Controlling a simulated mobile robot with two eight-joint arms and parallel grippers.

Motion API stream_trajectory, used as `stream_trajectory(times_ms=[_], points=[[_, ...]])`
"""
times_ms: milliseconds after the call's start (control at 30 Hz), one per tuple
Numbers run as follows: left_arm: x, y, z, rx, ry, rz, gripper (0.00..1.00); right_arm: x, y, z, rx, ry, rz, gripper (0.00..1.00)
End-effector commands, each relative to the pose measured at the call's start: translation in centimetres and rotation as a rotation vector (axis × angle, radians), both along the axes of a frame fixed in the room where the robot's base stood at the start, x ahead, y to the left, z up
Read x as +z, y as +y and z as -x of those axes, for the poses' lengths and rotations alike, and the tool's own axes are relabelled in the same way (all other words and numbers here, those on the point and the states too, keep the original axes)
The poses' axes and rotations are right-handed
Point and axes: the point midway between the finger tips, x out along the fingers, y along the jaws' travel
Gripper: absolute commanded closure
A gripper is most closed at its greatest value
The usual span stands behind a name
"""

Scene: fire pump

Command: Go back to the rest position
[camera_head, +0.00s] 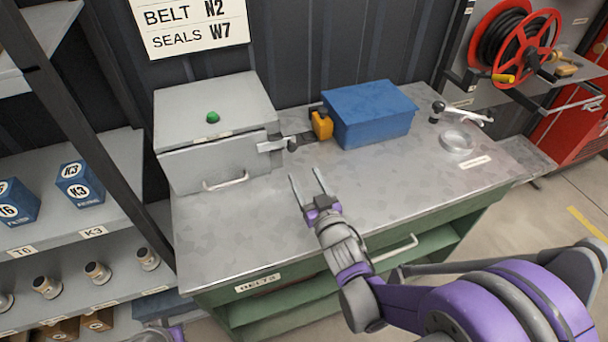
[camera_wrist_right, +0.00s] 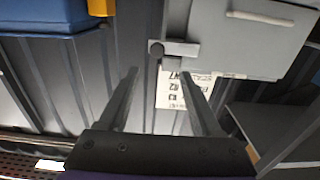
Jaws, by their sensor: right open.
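My right gripper (camera_head: 305,173) is open and empty above the grey metal worktop (camera_head: 240,230), its two thin fingers apart and pointing toward the back. It stands in front of the grey metal box and the blue box, touching neither. In the right wrist view the open fingers (camera_wrist_right: 159,75) also have nothing between them. A small purple and grey piece at the bottom edge of the head view seems to be my left arm; its gripper fingers do not show.
Shelves (camera_head: 110,240) stand left. A red hose reel (camera_head: 515,42) hangs right. The worktop front is clear.

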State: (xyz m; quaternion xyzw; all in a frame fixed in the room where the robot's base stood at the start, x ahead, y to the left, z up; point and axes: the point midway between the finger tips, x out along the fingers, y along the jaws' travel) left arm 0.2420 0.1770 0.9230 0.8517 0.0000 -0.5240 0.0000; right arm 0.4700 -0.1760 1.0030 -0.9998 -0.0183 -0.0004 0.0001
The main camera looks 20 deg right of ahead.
Motion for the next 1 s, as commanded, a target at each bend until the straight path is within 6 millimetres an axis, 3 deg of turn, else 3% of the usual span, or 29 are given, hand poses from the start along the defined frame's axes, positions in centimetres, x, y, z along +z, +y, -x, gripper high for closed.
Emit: stream_trajectory(times_ms=[400, 567, 767, 1000], points=[[0.0, 0.0, 0.0, 0.000, 0.000, 0.000, 1.00, 0.0, -0.1, 0.0, -0.003, 0.007, 0.000, 0.35], [0.1, 0.0, 0.0, 0.000, 0.000, 0.000, 1.00, -0.6, -0.9, 1.0, -0.046, 0.120, 0.003, 0.35], [0.3, 0.0, -0.1, 0.000, -0.001, 0.000, 1.00, -3.0, -2.1, 6.1, -0.116, 0.458, 0.011, 0.35], [0.4, 0.0, -0.1, 0.000, -0.002, 0.000, 1.00, -6.2, -1.3, 16.0, -0.093, 0.876, 0.018, 0.35]])
